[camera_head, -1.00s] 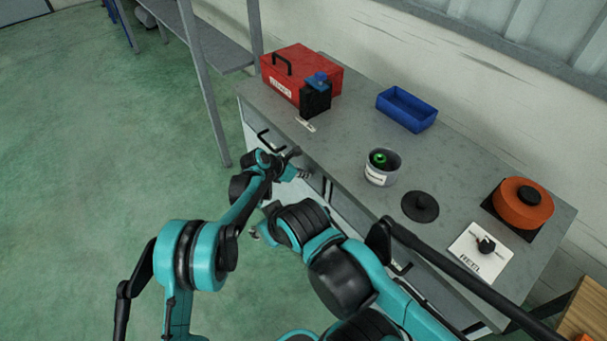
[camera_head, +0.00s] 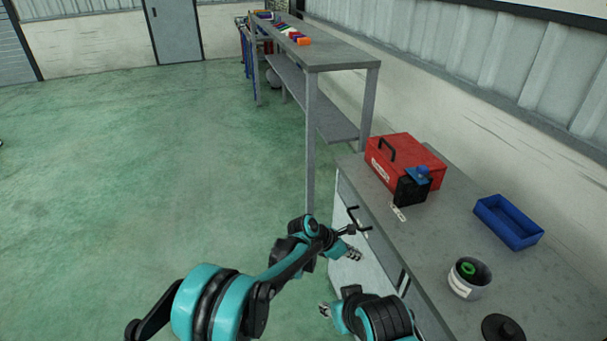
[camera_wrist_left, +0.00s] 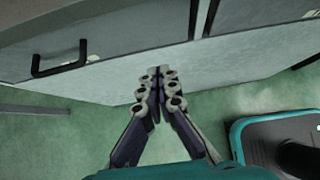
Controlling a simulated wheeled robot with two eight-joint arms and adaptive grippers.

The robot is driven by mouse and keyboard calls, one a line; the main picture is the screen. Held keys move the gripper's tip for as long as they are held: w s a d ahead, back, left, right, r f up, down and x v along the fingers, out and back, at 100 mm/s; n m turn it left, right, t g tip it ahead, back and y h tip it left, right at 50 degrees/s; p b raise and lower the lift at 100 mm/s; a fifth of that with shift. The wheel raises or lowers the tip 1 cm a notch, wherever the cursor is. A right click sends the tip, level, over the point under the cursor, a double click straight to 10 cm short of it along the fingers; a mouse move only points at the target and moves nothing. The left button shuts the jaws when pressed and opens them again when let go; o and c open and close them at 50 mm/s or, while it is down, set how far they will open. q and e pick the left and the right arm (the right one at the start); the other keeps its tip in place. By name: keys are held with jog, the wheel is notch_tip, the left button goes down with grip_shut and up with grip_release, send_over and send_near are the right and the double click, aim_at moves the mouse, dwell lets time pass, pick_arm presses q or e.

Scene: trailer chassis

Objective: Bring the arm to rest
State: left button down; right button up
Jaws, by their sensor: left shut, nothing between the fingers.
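My left arm (camera_head: 280,272) comes in from the left in the head view. Its gripper (camera_head: 353,254) is beside the front of the workbench, below the bench top and near a black drawer handle (camera_head: 358,222). In the left wrist view the left gripper (camera_wrist_left: 157,82) is shut, its fingertips together with nothing between them. My right gripper (camera_head: 325,310) shows small at the lower middle, beside the dark right wrist. Its fingers are too small to read.
The grey workbench (camera_head: 440,235) carries a red toolbox (camera_head: 410,160), a blue bin (camera_head: 508,222), a grey can (camera_head: 468,278) and a dark disc (camera_head: 502,330). A shelf rack (camera_head: 340,58) stands behind. Green floor (camera_head: 150,180) lies open at left.

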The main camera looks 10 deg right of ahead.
pick_arm(q)
jog(key=s+a+r+m+t+y, duration=0.1)
jog(key=a+r+m, duration=0.3)
jog(key=a, duration=0.5)
jog(key=s+a+r+m+t+y, duration=0.1)
jog(key=a+r+t, duration=0.1)
jog(key=a+r, duration=0.5)
jog(key=s+a+r+m+t+y, duration=0.1)
jog(key=a+r+m, duration=0.25)
jog(key=a, duration=0.65)
jog(key=s+a+m+t+y, duration=0.1)
jog(key=s+a+m+y, duration=0.2)
jog(key=s+a, duration=0.6)
jog(key=s+a+m+t+y, duration=0.1)
jog(key=s+a+m+y, duration=0.2)
jog(key=s+a+m, duration=0.4)
jog(key=s+a+f, duration=0.1)
jog(key=s+a, duration=0.1)
jog(key=a, duration=0.6)
jog(key=shift+a+t, duration=0.15)
jog(key=shift+t, duration=0.25)
